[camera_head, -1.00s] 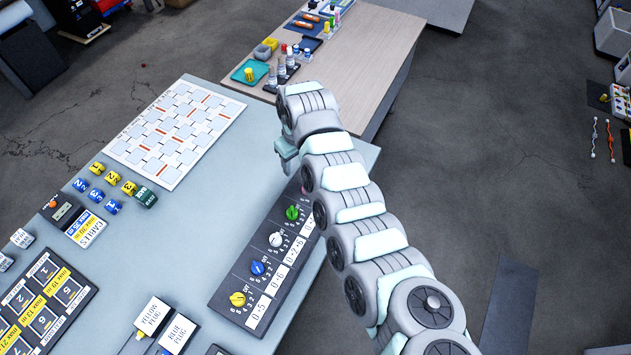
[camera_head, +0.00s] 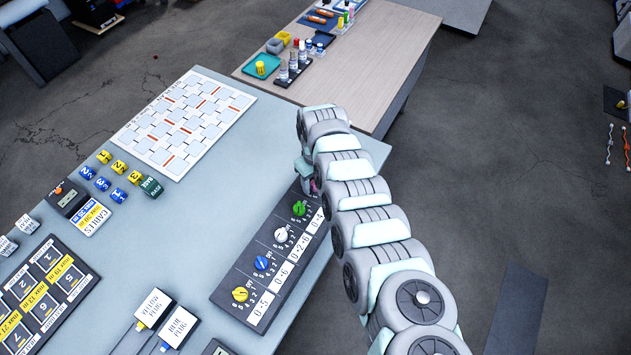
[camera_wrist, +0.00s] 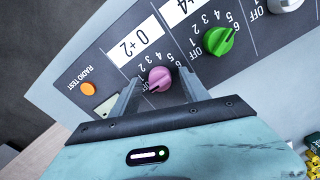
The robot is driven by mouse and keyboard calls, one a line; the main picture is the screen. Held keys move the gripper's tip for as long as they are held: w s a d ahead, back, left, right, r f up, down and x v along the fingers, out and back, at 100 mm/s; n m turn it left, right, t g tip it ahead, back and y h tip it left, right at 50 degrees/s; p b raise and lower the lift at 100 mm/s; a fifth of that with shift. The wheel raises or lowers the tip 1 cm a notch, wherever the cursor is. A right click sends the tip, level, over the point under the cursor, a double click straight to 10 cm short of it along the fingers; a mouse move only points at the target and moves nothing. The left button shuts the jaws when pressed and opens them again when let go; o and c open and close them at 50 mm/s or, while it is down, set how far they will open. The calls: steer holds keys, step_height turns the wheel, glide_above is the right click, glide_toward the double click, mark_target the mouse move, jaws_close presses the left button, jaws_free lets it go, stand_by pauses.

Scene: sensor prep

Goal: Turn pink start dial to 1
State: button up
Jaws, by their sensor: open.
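The pink dial (camera_wrist: 158,79) sits on the dark dial panel (camera_wrist: 75,72) in the wrist view, beside the "0+2" label (camera_wrist: 136,46). In the head view only a bit of pink (camera_head: 315,186) shows below my wrist. My gripper (camera_wrist: 160,84) is open, with one finger on each side of the pink dial; I cannot tell whether they touch it. The dial's exact setting is hard to read, as the fingers and gripper body hide part of its scale. The green dial (camera_wrist: 218,40) is just right of my right finger and also shows in the head view (camera_head: 299,208).
The panel also carries white (camera_head: 281,235), blue (camera_head: 261,263) and yellow (camera_head: 240,294) dials in a row. An orange "RADIO TEST" button (camera_wrist: 88,90) is left of the gripper. Yellow and blue plug blocks (camera_head: 154,308) lie left of the panel.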

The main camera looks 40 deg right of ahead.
steer(key=shift+c, duration=0.4)
jaws_close()
